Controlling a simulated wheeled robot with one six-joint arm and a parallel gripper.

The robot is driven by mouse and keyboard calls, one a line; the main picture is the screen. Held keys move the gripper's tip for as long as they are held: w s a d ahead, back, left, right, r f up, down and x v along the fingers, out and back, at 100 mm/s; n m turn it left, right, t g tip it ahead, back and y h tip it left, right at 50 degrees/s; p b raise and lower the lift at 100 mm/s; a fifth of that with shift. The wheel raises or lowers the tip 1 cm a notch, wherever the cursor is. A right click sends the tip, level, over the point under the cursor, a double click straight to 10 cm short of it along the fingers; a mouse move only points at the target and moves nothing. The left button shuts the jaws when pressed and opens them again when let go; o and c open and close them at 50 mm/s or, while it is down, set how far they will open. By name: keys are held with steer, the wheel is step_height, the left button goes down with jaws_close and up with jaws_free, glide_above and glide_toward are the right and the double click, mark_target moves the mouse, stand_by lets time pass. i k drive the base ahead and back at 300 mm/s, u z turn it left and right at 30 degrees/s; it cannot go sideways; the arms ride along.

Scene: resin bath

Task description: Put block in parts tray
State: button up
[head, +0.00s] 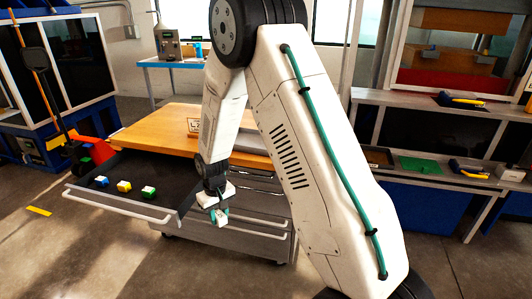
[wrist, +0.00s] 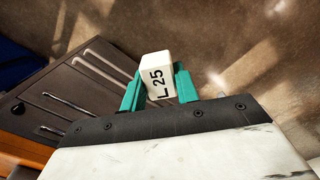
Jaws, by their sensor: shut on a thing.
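My gripper (head: 219,215) has two teal fingers and is shut on a white block (wrist: 157,72). In the head view the block is small and partly hidden by the fingers. It is held in the air in front of the drawer cabinet, just right of an open, dark-lined drawer (head: 119,207). I cannot tell for certain which container is the parts tray.
The open drawer holds several small blocks with coloured tops, including a yellow one (head: 124,186). A wooden worktop (head: 163,128) tops the cabinet. A bench at the right bears a green mat (head: 420,165) and tools.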

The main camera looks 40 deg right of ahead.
mark_target(241, 141)
steer(key=u, duration=1.3)
steer(key=k, duration=0.9)
steer(key=z, duration=1.7)
steer(key=i, duration=0.25)
steer(key=u, duration=0.15)
